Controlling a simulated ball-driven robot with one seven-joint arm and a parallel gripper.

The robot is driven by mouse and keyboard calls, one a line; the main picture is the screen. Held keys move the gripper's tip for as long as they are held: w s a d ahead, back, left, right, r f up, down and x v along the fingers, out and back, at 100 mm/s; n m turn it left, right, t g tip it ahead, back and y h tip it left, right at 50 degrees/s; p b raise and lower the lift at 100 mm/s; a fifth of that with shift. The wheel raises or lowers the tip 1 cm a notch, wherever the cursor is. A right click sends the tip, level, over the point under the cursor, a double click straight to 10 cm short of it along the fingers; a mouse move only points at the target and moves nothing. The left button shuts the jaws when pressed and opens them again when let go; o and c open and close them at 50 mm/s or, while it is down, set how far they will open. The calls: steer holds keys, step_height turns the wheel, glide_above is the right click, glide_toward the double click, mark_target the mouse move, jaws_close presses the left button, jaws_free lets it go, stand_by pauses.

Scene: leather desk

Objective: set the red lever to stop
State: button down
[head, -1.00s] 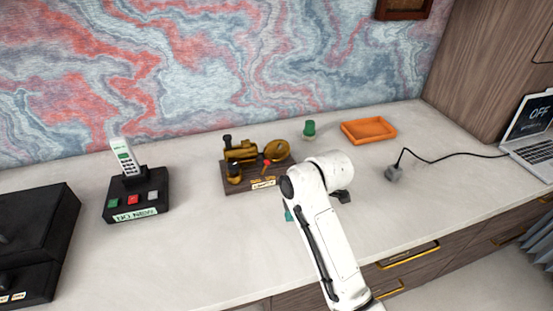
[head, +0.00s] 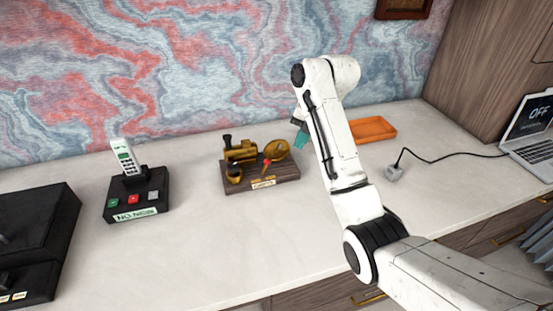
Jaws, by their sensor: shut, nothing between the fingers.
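The red lever (head: 266,163) is a small red piece on the front of a brass model engine (head: 241,153). The engine has a flywheel at its right and stands on a dark wooden base (head: 285,175). A small label (head: 263,183) is on the base's front edge; its words are too small to read. The lever leans up and to the right, but its exact setting cannot be told. My gripper (head: 300,139), with teal fingers, is shut and empty. It is partly hidden by my arm, above and right of the engine, apart from the lever.
A phone on a black button box (head: 137,194) and a black case (head: 35,230) stand at left. An orange tray (head: 374,130) is partly behind my arm. A grey plug (head: 393,173) with a cord lies near a laptop (head: 535,130). The desk front is clear.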

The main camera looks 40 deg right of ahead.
glide_toward(265, 167)
step_height(265, 167, down, 5)
steer(key=d, duration=0.2)
steer(key=shift+w+a+f+p, duration=0.2)
steer(key=shift+a+p, duration=0.1)
steer(key=shift+a, duration=0.15)
stand_by(0.4)
steer(key=shift+a+r+h, duration=0.15)
steer(key=shift+a+h, duration=0.05)
steer(key=shift+h, duration=0.1)
